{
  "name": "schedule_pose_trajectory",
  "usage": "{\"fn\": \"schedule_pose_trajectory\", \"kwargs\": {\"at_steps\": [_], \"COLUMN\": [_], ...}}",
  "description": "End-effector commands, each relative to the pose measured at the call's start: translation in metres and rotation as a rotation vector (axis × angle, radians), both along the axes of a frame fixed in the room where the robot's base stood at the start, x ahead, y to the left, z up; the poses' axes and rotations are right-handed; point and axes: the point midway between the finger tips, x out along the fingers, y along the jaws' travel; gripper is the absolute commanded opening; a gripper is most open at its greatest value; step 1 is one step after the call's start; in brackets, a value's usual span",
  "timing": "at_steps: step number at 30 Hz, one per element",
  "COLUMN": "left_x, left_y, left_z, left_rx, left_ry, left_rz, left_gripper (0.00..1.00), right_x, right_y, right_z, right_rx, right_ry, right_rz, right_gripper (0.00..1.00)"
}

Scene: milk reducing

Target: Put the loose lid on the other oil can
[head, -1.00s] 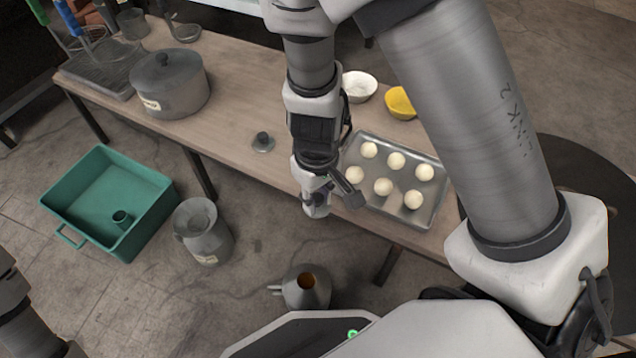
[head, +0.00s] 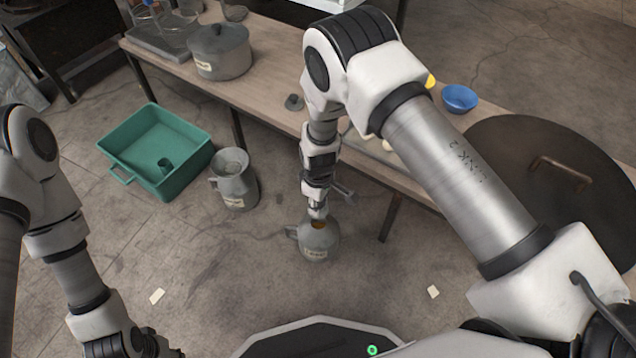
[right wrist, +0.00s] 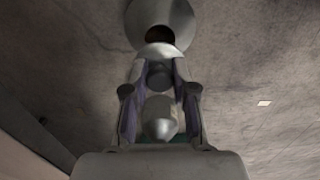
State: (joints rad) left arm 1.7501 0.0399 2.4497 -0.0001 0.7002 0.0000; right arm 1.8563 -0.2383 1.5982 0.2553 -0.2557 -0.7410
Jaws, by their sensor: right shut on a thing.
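A grey oil can (head: 318,243) with a spout at its left and a label stands on the floor, its round mouth partly in sight. My right gripper (head: 317,208) points down just above that mouth. In the right wrist view its fingers (right wrist: 160,98) are shut on a grey lid (right wrist: 160,50) by its knob, and the oil can (right wrist: 160,15) with its dark opening lies just beyond the rim. A small gap seems to remain, but contact is hard to judge. Another knobbed lid (head: 294,102) lies on the table.
A grey jug (head: 235,182) stands left of the oil can. A green crate (head: 132,170) with a small cylinder inside is farther left. The table (head: 265,85) bears a pot (head: 220,55) and a blue bowl (head: 460,98). Floor in front is mostly clear.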

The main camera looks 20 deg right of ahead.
Motion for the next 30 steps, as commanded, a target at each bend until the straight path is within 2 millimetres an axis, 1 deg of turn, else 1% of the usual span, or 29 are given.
{"fn": "schedule_pose_trajectory", "kwargs": {"at_steps": [5,14,21,30], "left_x": [0.000,0.001,0.002,0.002], "left_y": [0.000,0.000,0.001,0.001], "left_z": [-0.016,-0.052,-0.058,-0.058], "left_rx": [0.000,0.000,0.001,0.001], "left_ry": [0.001,-0.002,-0.004,-0.004], "left_rz": [0.000,0.004,0.006,0.007], "left_gripper": [0.36,0.36,0.36,0.36], "right_x": [0.000,0.000,0.000,0.000], "right_y": [0.000,0.000,0.000,0.000], "right_z": [-0.014,-0.045,-0.061,-0.063], "right_rx": [0.001,0.001,0.000,0.001], "right_ry": [-0.001,-0.001,0.000,-0.001], "right_rz": [-0.001,-0.002,0.000,-0.001], "right_gripper": [0.00,0.00,0.00,0.00]}}
